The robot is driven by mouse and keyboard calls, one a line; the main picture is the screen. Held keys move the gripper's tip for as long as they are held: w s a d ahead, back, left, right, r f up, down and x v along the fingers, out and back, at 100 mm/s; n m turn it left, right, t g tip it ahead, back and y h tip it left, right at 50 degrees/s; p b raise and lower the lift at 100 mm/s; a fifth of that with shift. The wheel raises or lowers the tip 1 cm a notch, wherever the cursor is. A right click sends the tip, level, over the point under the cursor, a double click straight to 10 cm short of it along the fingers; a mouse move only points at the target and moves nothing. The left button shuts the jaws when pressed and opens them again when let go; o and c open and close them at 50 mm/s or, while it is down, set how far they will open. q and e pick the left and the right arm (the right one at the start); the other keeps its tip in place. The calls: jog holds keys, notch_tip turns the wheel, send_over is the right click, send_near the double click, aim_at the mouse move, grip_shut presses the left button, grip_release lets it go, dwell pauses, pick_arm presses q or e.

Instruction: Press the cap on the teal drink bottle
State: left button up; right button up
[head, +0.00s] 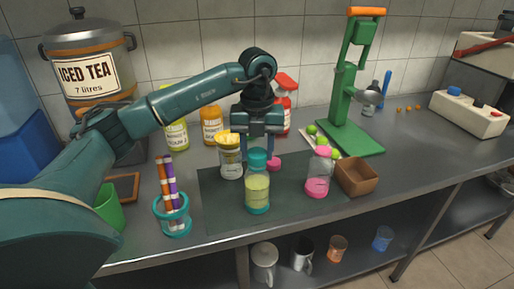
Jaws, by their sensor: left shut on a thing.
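The teal drink bottle (257,193) stands upright on the dark mat, with pale yellow-green contents and a teal band at its base. The teal cap (257,160) is at the bottle's mouth, in line with it. I cannot tell whether it is fully seated. My left gripper (257,152) points down from above, its fingers on the cap and shut on it. The fingertips are partly hidden behind the cap. My right gripper is not in view.
A yellow-lidded jar (230,160) stands close left of the bottle, and a small pink piece (275,164) lies behind it. A pink-capped bottle (318,175), brown box (356,178) and green press (345,130) are right. A teal cup (173,218) holds sticks. The mat (222,215) has free room in front.

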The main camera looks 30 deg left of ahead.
pick_arm(q)
jog(key=o, duration=1)
jog(key=shift+o, duration=0.5)
jog(key=o, duration=0.4)
jog(key=shift+r+p, duration=2.85)
jog(key=shift+r, duration=0.7)
jog(key=shift+c, duration=0.2)
